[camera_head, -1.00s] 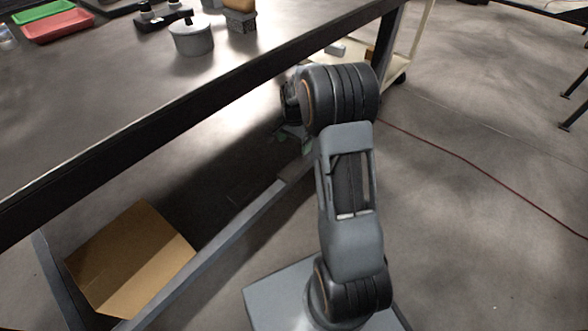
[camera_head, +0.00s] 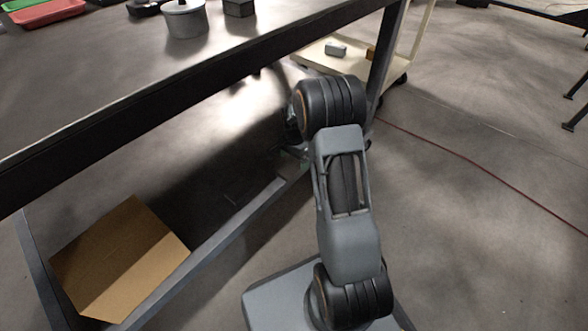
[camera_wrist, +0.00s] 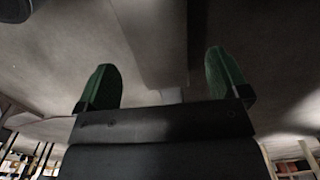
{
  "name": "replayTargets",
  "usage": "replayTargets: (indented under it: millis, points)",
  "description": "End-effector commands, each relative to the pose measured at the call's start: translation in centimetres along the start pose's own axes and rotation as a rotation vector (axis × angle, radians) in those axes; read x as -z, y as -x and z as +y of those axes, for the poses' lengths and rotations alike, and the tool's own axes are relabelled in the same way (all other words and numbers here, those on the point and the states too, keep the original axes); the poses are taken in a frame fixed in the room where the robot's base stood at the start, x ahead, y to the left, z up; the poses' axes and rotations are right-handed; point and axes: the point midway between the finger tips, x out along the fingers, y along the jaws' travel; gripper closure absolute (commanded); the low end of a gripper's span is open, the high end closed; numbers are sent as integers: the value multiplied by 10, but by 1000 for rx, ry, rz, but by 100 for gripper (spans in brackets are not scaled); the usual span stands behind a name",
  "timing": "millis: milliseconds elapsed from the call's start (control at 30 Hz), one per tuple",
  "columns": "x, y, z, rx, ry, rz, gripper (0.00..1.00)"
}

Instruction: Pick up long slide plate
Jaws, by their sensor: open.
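I cannot make out a long slide plate in either view. My gripper (camera_wrist: 160,62) shows in the wrist view with its two green fingers wide apart and nothing between them that I can see held. A pale grey beam-like surface (camera_wrist: 150,35) lies beyond the fingers; I cannot tell what it belongs to. In the head view my arm's bend stands beside the table edge, and the gripper itself is hidden behind it, low by the table.
A cardboard box (camera_head: 120,262) lies below. A cream cart (camera_head: 318,57) stands behind. A red cable (camera_head: 470,163) crosses clear floor.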

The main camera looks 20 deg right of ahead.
Motion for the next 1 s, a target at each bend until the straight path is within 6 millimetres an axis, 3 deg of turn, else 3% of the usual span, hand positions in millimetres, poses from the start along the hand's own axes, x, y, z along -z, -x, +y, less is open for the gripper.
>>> replayTargets:
  millis: [33, 167, 433, 1000]
  points:
    - [0, -14, 0, -1, 0, -1, 6]
    - [0, -29, 0, -1, 0, -1, 6]
    - [0, -31, 0, 0, 0, 0, 6]
    - [0, -31, 0, 0, 0, 0, 60]
